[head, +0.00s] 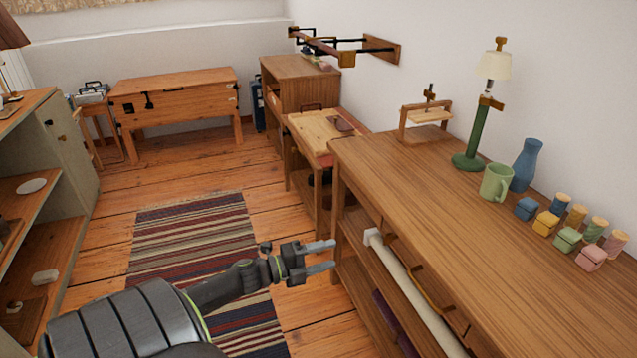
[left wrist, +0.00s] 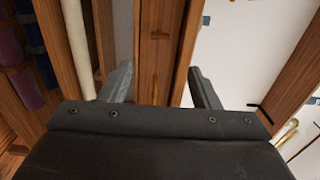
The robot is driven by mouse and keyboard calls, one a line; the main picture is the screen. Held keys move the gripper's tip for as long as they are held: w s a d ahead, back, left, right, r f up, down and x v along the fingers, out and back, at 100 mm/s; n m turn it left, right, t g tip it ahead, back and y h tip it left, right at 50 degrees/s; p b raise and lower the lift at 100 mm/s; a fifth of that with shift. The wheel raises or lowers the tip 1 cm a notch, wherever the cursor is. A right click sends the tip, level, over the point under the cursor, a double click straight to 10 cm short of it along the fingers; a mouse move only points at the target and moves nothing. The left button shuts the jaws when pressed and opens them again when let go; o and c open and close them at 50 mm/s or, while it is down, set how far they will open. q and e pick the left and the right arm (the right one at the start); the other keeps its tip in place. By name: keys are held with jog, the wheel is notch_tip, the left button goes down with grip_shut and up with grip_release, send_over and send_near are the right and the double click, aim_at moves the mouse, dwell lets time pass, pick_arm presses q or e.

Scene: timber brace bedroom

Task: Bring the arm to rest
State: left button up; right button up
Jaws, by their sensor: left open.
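My left arm comes in from the lower left of the head view. Its gripper (head: 325,255) is open and empty, over the floor beside the front of the long wooden dresser (head: 420,190). In the left wrist view the two fingers (left wrist: 160,90) stand apart with nothing between them. The dresser front shows beyond them, with a brass-coloured handle. My right gripper does not show in either view.
A white roll (head: 415,290) lies along the dresser's open front. A green mug (head: 496,183), a blue vase (head: 526,165), a lamp (head: 480,135) and several small coloured blocks stand on top. A striped rug (head: 195,240) covers floor at left. Shelves (head: 45,205) stand far left.

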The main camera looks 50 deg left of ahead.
pick_arm(q)
jog(key=shift+v, duration=0.75)
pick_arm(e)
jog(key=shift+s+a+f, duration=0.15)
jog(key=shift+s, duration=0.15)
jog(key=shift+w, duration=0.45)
